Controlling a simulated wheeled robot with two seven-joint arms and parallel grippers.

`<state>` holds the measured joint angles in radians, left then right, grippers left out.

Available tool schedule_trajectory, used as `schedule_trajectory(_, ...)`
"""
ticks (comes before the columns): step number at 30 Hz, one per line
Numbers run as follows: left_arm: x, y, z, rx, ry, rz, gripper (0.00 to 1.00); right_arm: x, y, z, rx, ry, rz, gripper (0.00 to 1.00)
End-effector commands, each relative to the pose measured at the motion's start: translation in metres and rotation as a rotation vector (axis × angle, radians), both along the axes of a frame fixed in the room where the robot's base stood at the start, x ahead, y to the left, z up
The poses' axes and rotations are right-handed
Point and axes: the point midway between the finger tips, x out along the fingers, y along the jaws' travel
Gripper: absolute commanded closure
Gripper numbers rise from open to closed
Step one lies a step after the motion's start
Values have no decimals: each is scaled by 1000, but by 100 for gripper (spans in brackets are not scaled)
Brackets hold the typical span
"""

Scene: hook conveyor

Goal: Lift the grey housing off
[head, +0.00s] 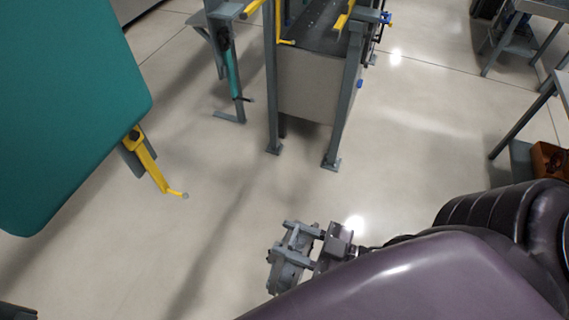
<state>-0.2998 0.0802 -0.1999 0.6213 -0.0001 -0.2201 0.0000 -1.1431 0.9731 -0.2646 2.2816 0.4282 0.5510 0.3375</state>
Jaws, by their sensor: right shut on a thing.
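My right gripper (312,248) is at the lower middle of the head view, at the end of my purple arm. It is shut on the grey housing (288,272), a small metal part with bars and projecting ends. The housing is held in the air, with only floor seen behind it. Part of it is hidden by the gripper and my arm. My left gripper is not in view.
A large teal panel (65,100) fills the upper left, with a yellow hook (150,165) at its lower edge. A grey conveyor frame (345,110) stands at top centre. A grey table and an orange bin (550,162) are at right. Floor between is clear.

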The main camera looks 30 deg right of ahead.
Motion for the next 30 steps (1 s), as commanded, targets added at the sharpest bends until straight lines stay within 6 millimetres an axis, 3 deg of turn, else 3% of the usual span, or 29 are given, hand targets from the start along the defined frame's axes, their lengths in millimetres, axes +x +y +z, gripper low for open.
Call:
schedule_trajectory(7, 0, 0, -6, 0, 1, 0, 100, -13, -11, 0, -7, -2, 7, 100)
schedule_trajectory(15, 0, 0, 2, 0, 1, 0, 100, -30, -25, 2, -5, -2, -3, 100)
schedule_trajectory(26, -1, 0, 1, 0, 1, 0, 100, -31, -27, 1, -4, -4, -5, 100)
schedule_trajectory(30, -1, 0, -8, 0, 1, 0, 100, -23, -27, -7, -2, -6, -39, 100)
